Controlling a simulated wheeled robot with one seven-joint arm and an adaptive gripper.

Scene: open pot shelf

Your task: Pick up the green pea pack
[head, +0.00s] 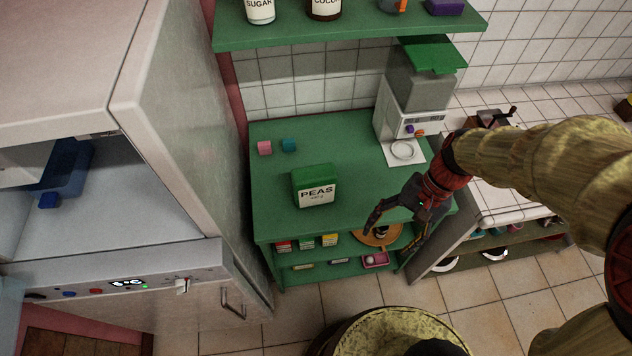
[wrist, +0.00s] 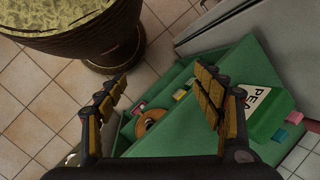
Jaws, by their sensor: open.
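The green pea pack (head: 315,187), with a white label reading PEAS, stands upright on the green shelf top (head: 345,135), left of its front middle. It also shows in the wrist view (wrist: 262,103) at the right, partly hidden by a finger. My gripper (head: 394,238) is open and empty, its fingers pointing down to the right of the pack near the shelf's front edge. In the wrist view my gripper (wrist: 160,78) has its fingers wide apart, with floor and lower shelves between them. Nothing touches the pack.
A pink cube (head: 264,148) and a teal cube (head: 289,145) lie behind the pack. A grey machine (head: 405,100) stands at the back right. An upper shelf (head: 350,27) overhangs the rear. A round yellow-topped stand (head: 385,325) is in front.

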